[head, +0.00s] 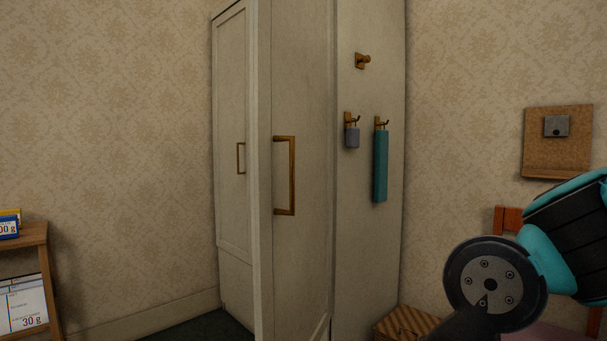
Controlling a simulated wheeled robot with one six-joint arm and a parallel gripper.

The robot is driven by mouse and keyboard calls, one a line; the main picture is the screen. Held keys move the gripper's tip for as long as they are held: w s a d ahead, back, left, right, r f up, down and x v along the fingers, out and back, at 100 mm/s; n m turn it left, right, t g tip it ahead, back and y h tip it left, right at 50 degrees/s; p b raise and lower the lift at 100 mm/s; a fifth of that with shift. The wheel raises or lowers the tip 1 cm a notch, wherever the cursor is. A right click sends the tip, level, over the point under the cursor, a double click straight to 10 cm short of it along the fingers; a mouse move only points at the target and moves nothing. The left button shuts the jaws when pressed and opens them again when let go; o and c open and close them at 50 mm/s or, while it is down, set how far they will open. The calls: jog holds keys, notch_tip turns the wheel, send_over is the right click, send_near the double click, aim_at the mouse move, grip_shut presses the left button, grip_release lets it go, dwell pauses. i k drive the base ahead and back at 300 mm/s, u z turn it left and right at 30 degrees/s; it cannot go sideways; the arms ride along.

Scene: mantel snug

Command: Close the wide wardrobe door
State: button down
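A tall cream wardrobe (370,250) stands in the middle of the head view. Its wide door (308,110) appears to stand ajar, with its free edge swung out toward me on the left and its hinge side at the right. A brass-coloured bar handle (291,176) is on its outer face near the free edge. A narrower door (232,100) with a similar handle (241,158) is farther left and looks shut. The inside of the wardrobe is hidden behind the wide door. My gripper is out of view; only part of my arm shows at the lower right.
The wardrobe's side has hooks with a grey item (352,138) and a teal strip (381,166). A striped box (402,323) sits at its foot. A wooden shelf (36,234) stands at the left. A corkboard (558,157) hangs at the right, above an orange-brown chair (508,218).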

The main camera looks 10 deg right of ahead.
aim_at(291, 48)
jog(key=z, duration=0.35)
jog(key=i, duration=0.85)
jog(key=z, duration=0.3)
